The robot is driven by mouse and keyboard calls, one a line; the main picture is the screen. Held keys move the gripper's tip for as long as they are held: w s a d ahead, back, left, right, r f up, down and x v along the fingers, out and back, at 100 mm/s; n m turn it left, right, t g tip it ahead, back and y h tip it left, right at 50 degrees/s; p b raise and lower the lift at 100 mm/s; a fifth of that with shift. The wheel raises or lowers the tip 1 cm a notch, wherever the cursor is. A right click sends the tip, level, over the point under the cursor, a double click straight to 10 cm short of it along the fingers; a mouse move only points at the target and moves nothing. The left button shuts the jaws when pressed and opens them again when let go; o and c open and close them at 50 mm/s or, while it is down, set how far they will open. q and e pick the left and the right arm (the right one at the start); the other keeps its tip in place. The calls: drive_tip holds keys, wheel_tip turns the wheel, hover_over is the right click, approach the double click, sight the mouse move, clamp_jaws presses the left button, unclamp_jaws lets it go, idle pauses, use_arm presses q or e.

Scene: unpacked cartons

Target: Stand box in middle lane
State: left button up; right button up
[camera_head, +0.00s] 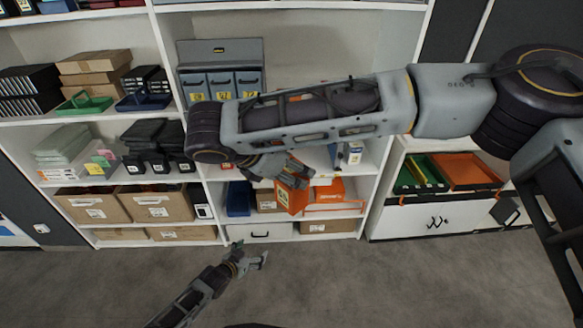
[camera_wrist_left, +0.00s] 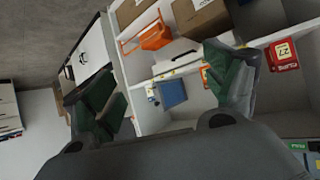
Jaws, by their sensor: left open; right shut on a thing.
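An orange box (camera_head: 292,198) with a pale label hangs tilted in front of the lower shelves of the middle unit in the head view. My right gripper (camera_head: 287,178) is shut on it, with my right arm crossing in front of the upper shelves and hiding part of them. My left gripper (camera_head: 256,262) is open and empty, low over the floor in front of the unit. In the left wrist view its fingers (camera_wrist_left: 165,85) are spread wide with nothing between them. I cannot tell which part of the shelf is the middle lane.
An orange open rack (camera_head: 345,194) is behind the held box, and a dark blue bin (camera_head: 239,198) stands to its left. A white cabinet (camera_head: 430,219) carries green and orange trays at right. Grey floor (camera_head: 370,285) is clear.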

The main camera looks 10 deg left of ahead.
use_arm(q)
drive_tip(key=s+a+f+n+g+y, duration=0.1)
drive_tip(key=s+a+f+g, duration=0.15)
drive_tip(key=s+f, duration=0.8)
drive_tip(key=s+a+f+g+y, duration=0.2)
drive_tip(key=s+a+f, duration=0.35)
drive_tip(key=f, duration=0.85)
drive_tip(key=s+d+f+g, duration=0.1)
drive_tip(key=s+f, duration=0.3)
drive_tip(key=s, duration=0.6)
drive_tip(key=s+d+f+g, duration=0.2)
drive_tip(key=s+f, duration=0.2)
drive_tip(key=s, duration=0.5)
drive_tip(key=s+d+f+g, duration=0.1)
drive_tip(key=s+f, duration=0.3)
drive_tip(key=s, duration=0.6)
drive_tip(key=shift+s+d+g, duration=0.25)
drive_tip(key=shift+s+g, duration=0.1)
drive_tip(key=shift+g, duration=0.4)
drive_tip(key=shift+f, duration=0.1)
